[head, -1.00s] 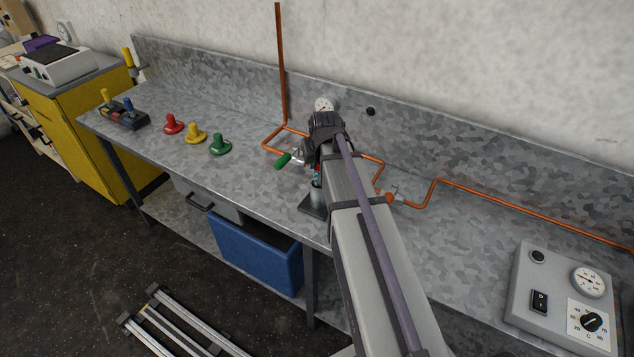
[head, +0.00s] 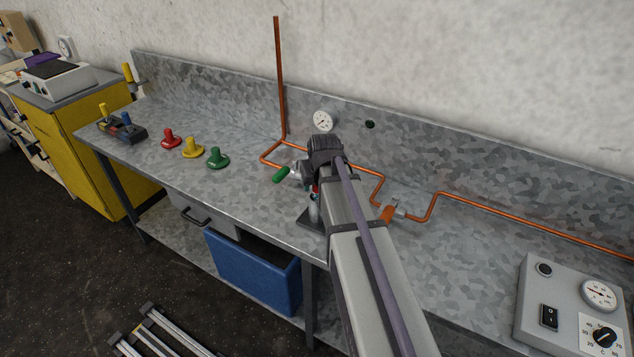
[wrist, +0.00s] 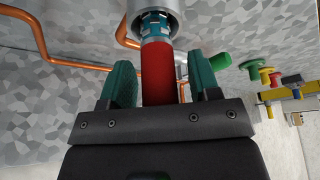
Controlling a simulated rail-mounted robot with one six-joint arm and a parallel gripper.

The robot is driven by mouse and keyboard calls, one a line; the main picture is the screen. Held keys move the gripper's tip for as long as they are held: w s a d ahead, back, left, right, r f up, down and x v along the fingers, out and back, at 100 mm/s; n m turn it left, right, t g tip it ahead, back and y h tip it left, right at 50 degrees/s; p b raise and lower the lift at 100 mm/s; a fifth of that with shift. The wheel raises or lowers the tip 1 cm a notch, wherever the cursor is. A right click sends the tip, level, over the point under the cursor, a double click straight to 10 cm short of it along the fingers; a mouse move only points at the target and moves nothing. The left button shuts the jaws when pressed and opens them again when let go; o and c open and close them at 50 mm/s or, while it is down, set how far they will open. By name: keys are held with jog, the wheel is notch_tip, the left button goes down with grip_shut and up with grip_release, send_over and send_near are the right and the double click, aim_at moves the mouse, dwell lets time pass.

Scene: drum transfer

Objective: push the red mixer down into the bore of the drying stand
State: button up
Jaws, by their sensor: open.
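The red mixer (wrist: 160,72) stands between my gripper's fingers in the wrist view, with a gap on each side. Its teal-blue end (wrist: 154,24) meets the mouth of the grey drying stand (wrist: 153,8); how deep it sits inside cannot be told. In the head view the drying stand (head: 309,221) is on the bench near the front edge, partly hidden by my arm, and only a sliver of the mixer shows above it. My gripper (wrist: 163,78) is open around the mixer; in the head view it is mostly hidden behind my arm.
A copper pipe (head: 445,196) runs along the bench back, with a green-handled valve (head: 281,174) close left of my wrist. Red, yellow and green knobbed pieces (head: 193,149) stand further left. A grey control box (head: 568,306) is at right.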

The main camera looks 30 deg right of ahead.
jog(key=shift+r, duration=0.1)
jog(key=p+v, duration=1.2)
jog(key=s+a+f+n+g+y, duration=0.1)
jog(key=s+a+g, duration=0.1)
jog(key=s+a, duration=0.55)
jog(key=s+a+n+g, duration=0.2)
jog(key=s+a, duration=0.3)
jog(key=a, duration=0.5)
jog(key=f+b, duration=0.1)
jog(key=b, duration=0.1)
jog(key=f+b, duration=0.3)
jog(key=f, duration=0.1)
jog(key=shift+d+f+b, duration=0.25)
jog(key=shift+d+b, duration=0.1)
jog(key=shift+b, duration=0.05)
jog(key=shift+w+d, duration=0.1)
